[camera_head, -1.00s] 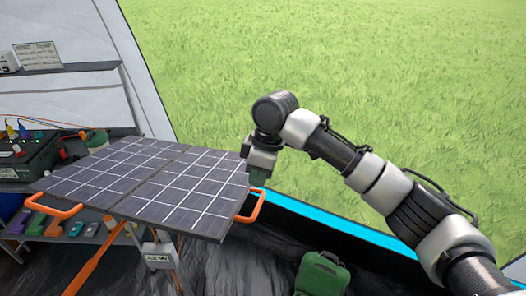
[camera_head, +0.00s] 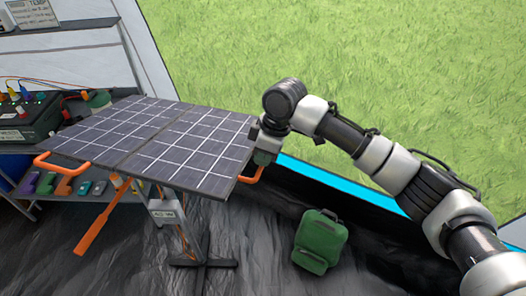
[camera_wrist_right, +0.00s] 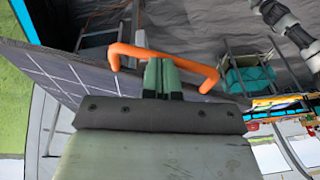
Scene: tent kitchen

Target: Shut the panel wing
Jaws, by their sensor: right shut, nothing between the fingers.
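The solar panel stands opened out on a stand, with a left wing (camera_head: 112,128) and a right wing (camera_head: 195,150) side by side, nearly flat. Each wing has an orange handle at its outer edge: the left one (camera_head: 62,164) and the right one (camera_head: 250,177). My right gripper (camera_head: 262,158) is at the outer edge of the right wing, by its handle. In the right wrist view its green fingers (camera_wrist_right: 161,68) are shut and empty, close against the orange handle (camera_wrist_right: 190,65); I cannot tell whether they touch it. My left gripper is not in view.
A green backpack (camera_head: 320,240) lies on the dark floor right of the stand's foot (camera_head: 203,262). An orange lever (camera_head: 100,220) sticks out below the panel. A shelf (camera_head: 120,191) with small coloured items and a dark power box (camera_head: 25,122) are at left. Grass lies beyond the tent edge.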

